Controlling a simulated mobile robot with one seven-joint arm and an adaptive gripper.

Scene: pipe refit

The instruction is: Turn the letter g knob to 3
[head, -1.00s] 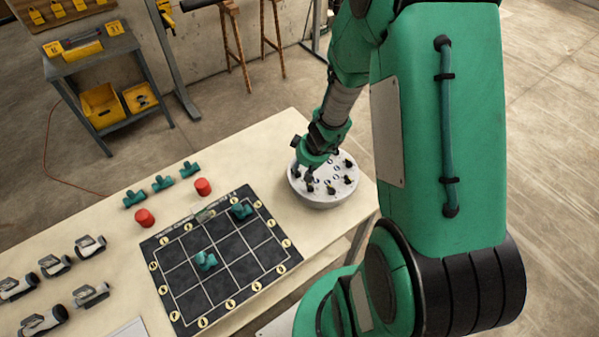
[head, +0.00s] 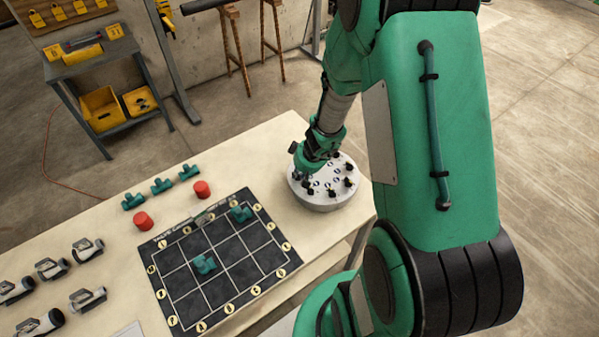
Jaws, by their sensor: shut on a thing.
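A round pale grey panel (head: 322,204) stands on the right end of the table, with several small black knobs around its top. Their letters and numbers are too small to read, so I cannot tell which is the letter g knob. My gripper (head: 301,176) is over the panel's left side, pointing down, with its fingertips low at the knobs there. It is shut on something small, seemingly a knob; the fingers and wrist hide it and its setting.
The cream table (head: 110,245) carries a black grid board (head: 222,292) with teal pipe fittings (head: 204,264) on it. A grey shelf cart (head: 92,62) stands behind.

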